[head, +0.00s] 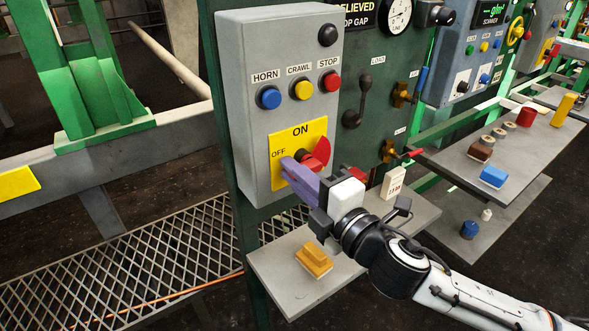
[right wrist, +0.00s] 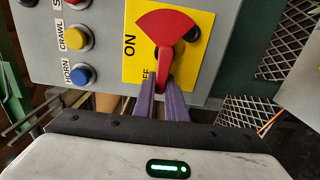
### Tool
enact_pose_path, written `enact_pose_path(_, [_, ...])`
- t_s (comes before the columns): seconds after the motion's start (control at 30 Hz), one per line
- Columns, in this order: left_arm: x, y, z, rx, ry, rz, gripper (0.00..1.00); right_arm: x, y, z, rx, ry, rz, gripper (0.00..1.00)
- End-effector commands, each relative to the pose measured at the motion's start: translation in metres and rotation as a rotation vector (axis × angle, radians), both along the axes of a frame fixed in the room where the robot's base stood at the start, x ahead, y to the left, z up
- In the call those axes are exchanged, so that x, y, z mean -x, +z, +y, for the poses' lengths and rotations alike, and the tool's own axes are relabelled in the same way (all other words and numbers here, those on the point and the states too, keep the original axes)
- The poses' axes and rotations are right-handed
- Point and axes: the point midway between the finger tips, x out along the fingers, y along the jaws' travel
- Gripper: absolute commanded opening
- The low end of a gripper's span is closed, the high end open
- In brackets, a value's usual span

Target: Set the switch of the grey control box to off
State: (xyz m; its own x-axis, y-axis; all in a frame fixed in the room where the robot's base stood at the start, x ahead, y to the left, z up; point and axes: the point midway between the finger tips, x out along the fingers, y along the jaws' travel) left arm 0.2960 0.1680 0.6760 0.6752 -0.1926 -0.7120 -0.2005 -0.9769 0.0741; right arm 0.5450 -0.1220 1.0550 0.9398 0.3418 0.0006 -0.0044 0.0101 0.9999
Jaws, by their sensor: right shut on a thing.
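The grey control box (head: 285,60) hangs on a dark green panel. Its red switch handle (head: 320,153) sits on a yellow plate (head: 312,131) marked ON at the top and OFF at the left. In the right wrist view, the red handle (right wrist: 165,27) has a wide fan-shaped end and a narrow end that points toward the OFF side. My right gripper (head: 293,165) has purple fingers shut on the narrow end, partly hiding it and the plate. The fingers also show in the right wrist view (right wrist: 163,90). My left gripper is not in view.
Blue (head: 269,97), yellow (head: 303,89) and red (head: 331,82) buttons sit above the plate. A shelf (head: 275,270) below holds a yellow block (head: 314,262) and a white labelled item (head: 393,183). A dark lever (head: 358,105) is to the right.

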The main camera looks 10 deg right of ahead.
Motion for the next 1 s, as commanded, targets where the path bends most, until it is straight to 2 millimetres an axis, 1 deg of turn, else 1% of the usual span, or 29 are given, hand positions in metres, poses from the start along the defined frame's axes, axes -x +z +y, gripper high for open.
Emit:
enact_pose_path(0.4, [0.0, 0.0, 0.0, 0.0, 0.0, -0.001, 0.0, 0.0, -0.001, -0.001, 0.006, -0.002, -0.001, 0.0])
enact_pose_path(0.43, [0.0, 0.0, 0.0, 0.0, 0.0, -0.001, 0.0, 0.0, -0.001, -0.001, 0.006, -0.002, -0.001, 0.16])
enact_pose_path(0.5, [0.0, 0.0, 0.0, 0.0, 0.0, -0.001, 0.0, 0.0, -0.001, -0.001, 0.006, -0.002, -0.001, 0.28])
enact_pose_path(0.53, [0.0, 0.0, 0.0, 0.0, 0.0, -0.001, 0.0, 0.0, -0.001, -0.001, 0.005, -0.002, -0.001, 0.3])
enact_pose_path(0.83, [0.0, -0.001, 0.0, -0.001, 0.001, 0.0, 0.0, 0.001, -0.001, -0.001, 0.005, -0.001, -0.001, 0.3])
enact_pose_path(0.93, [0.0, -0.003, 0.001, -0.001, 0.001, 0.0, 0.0, 0.009, -0.003, -0.004, 0.006, 0.0, 0.001, 0.3])
enact_pose_path(1.0, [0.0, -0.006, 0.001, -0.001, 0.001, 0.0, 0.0, 0.019, -0.004, -0.007, 0.005, 0.0, 0.002, 0.3])
